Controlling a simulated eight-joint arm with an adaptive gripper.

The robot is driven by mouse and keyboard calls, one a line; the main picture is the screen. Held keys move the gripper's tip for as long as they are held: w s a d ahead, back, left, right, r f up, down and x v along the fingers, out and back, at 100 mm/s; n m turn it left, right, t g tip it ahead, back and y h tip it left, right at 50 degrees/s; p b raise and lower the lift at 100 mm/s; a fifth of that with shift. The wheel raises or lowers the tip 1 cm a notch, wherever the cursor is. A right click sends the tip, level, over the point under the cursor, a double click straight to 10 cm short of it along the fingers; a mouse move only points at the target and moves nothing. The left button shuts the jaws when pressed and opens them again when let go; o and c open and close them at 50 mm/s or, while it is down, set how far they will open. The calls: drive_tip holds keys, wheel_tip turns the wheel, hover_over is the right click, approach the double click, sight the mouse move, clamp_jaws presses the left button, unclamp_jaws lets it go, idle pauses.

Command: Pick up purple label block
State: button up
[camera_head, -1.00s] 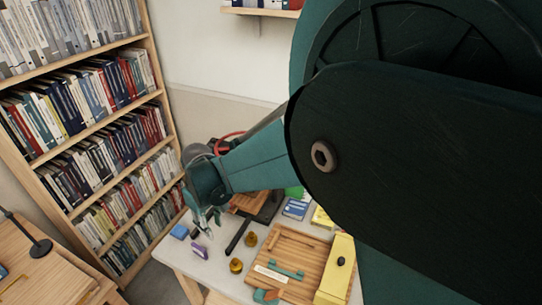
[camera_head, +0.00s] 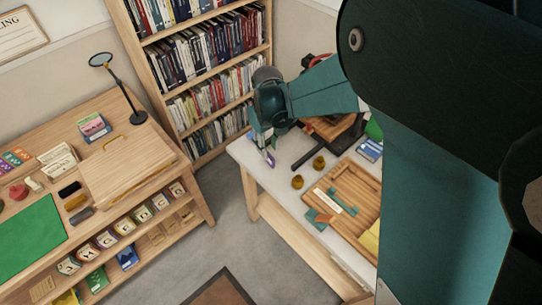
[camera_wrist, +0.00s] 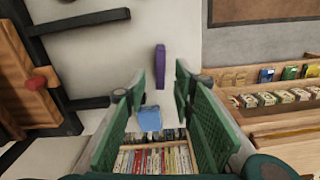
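The purple block (camera_wrist: 160,66) lies on the pale tabletop, long and thin in the wrist view, just beyond my fingertips. In the head view the purple block (camera_head: 269,158) shows near the table's left corner, just below my gripper (camera_head: 265,140). In the wrist view my gripper (camera_wrist: 159,78) is open and empty, its two green fingers spread to either side of the block's line. The fingers look apart from the block. A blue block (camera_wrist: 149,118) shows between the fingers, nearer the wrist.
The pale table (camera_head: 293,147) also holds two brass knobs (camera_head: 298,182) and a wooden tray (camera_head: 338,238) to the right. A dark-framed wooden piece (camera_wrist: 30,80) stands at left in the wrist view. A bookshelf (camera_head: 205,70) and a wooden desk (camera_head: 60,160) stand nearby.

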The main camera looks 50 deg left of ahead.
sight(269, 154)
drive_tip(key=shift+f, duration=0.65)
drive_tip(key=shift+f, duration=0.15)
drive_tip(key=shift+s+d+f+b, duration=0.15)
drive_tip(key=shift+f+b, duration=0.3)
drive_tip(key=shift+f, duration=2)
clamp_jaws()
